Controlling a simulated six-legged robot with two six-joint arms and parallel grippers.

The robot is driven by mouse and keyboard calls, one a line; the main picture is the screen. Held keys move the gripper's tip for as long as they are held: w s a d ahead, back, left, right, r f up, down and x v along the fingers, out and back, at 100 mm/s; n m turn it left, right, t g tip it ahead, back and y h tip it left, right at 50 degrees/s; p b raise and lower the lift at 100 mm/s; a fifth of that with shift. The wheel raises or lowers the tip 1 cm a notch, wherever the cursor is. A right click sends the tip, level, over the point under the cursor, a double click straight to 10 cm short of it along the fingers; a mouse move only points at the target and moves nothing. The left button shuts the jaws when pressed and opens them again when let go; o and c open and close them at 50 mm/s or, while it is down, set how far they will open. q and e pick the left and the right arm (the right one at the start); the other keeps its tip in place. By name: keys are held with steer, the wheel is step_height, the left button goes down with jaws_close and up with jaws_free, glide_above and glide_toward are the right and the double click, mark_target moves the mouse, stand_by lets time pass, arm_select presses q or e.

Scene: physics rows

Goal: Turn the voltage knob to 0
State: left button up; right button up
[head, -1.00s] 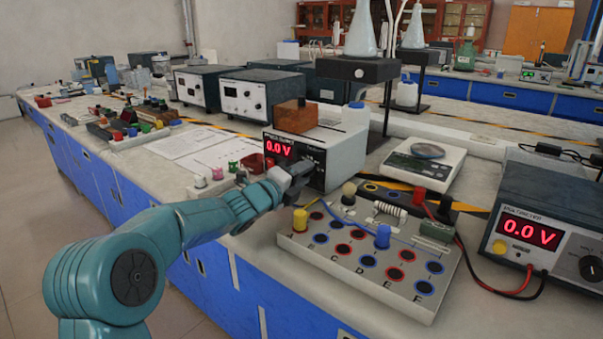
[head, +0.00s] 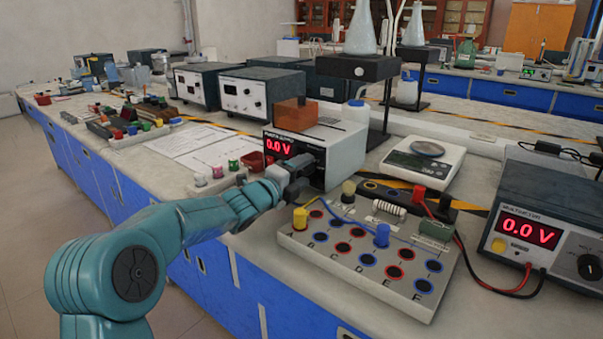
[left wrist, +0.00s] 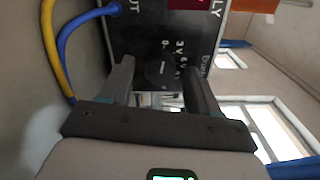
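The power supply (head: 340,150) stands at the front edge of the bench, and its red display (head: 279,147) reads 0.0 V. Its voltage knob (left wrist: 160,67) is black and round and shows in the left wrist view beside a printed scale with 0 and 3 V. My left gripper (head: 296,178) is at the front panel and hides the knob in the head view. In the left wrist view its two fingers (left wrist: 159,80) stand apart on either side of the knob, with visible gaps. My right gripper is in neither view.
A circuit board (head: 370,255) with coloured sockets and plugs lies right of my left gripper. A multimeter (head: 540,225) reading 0.0 V stands farther right. An orange-brown block (head: 296,114) sits on the power supply. Yellow and blue cables (left wrist: 60,50) run beside the fingers.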

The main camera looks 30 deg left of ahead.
arm_select(q)
steer(key=shift+s, duration=0.1)
steer(key=s, duration=1)
steer(key=s+a, duration=0.1)
steer(key=s, duration=0.5)
steer(key=shift+s+a, duration=0.1)
